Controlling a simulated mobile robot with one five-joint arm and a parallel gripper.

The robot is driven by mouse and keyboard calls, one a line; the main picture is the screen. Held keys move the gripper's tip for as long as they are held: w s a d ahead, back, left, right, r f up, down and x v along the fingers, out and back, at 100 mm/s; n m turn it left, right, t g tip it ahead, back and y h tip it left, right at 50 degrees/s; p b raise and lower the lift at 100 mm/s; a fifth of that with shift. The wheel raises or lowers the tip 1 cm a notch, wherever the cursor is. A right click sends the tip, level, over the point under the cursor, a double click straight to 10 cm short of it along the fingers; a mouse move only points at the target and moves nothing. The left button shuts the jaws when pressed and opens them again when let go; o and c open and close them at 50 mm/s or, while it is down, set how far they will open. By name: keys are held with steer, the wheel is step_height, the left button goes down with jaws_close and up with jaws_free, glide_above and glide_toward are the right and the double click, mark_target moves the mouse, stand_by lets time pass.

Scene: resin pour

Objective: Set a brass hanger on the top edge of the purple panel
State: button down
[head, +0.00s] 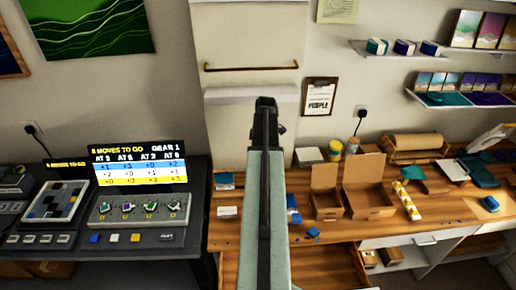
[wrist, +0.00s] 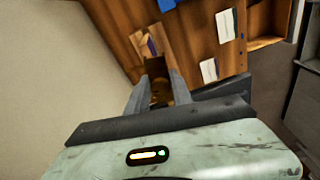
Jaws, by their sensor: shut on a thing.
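My gripper (head: 266,104) is raised in front of the wall, above the back edge of the wooden bench. In the wrist view my gripper (wrist: 156,98) is shut on a small brownish-gold thing (wrist: 157,80), seemingly the brass hanger; its shape is not clear. The head view does not show what it holds. Tall upright panels (head: 464,28) stand on the upper right shelf, and one there has purple tones. Which one is the purple panel I cannot tell for certain. My gripper is well left of these panels.
A brass-coloured rail (head: 250,68) is on the wall behind my gripper. A clipboard (head: 320,97) hangs right of it. Open cardboard boxes (head: 368,198) and small items stand on the wooden bench (head: 450,208). A dark control desk (head: 100,253) with a lit screen is at left.

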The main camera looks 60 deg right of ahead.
steer(key=shift+w+d+r+n, duration=0.25)
steer(key=shift+w+d+n, duration=0.35)
steer(key=shift+n, duration=0.4)
step_height(320, 180, down, 7)
steer(key=b, duration=0.6)
steer(key=shift+s+d+r+b, duration=0.1)
steer(key=shift+r+b, duration=0.05)
steer(key=shift+b, duration=0.25)
steer(key=shift+f+b, duration=0.5)
steer(key=shift+f, duration=0.1)
steer(key=shift+f+b, duration=0.3)
steer(key=shift+b, duration=0.1)
steer(key=shift+f, duration=0.2)
stand_by(0.3)
stand_by(0.8)
